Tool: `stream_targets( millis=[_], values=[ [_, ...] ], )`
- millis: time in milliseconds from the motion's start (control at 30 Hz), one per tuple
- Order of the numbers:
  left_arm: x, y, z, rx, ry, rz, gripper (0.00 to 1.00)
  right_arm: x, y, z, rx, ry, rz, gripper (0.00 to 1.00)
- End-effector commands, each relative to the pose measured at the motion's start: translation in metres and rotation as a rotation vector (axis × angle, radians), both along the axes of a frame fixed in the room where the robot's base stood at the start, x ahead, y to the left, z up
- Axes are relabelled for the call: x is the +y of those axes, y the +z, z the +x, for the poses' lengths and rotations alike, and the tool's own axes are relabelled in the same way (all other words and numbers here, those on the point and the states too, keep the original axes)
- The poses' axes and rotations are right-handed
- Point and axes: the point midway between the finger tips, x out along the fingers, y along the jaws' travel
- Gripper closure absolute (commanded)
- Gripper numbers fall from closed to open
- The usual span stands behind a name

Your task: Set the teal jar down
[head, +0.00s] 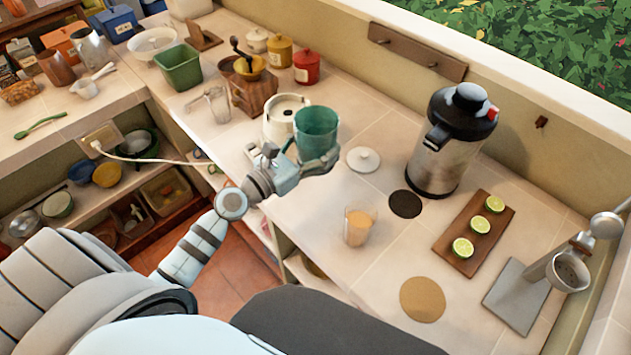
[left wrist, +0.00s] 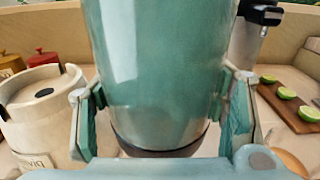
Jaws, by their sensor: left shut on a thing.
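The teal jar (head: 316,128) is upright in my left gripper (head: 308,163) in the head view. It fills the middle of the left wrist view (left wrist: 160,70), with one finger on each side of it. The left gripper (left wrist: 165,115) is shut on the jar's lower part. The jar's dark base shows in the wrist view; whether it touches the counter I cannot tell. My right gripper is in neither view.
A cream canister (head: 280,118) stands just behind the jar. A white lid (head: 363,159), a dark round mat (head: 405,204), a glass (head: 358,226) and a steel dispenser (head: 450,145) are to the right. A cork mat (head: 422,299) lies on open counter nearer me.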

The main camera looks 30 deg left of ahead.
Motion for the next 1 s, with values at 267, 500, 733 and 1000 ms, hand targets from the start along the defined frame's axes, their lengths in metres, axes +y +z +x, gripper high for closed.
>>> stream_targets(
  millis=[267,500,733,1000],
  values=[
    [0.0,-0.095,0.0,0.001,-0.002,0.003,0.78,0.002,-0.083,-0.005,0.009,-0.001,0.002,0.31],
    [-0.001,-0.135,0.0,0.0,-0.002,0.002,0.78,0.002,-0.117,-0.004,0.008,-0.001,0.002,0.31],
    [-0.001,-0.131,0.0,0.001,-0.003,0.003,0.78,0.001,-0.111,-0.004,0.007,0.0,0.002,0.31],
    [-0.001,-0.133,0.0,0.001,-0.003,0.003,0.14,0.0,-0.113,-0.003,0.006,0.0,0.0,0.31]
  ],
)
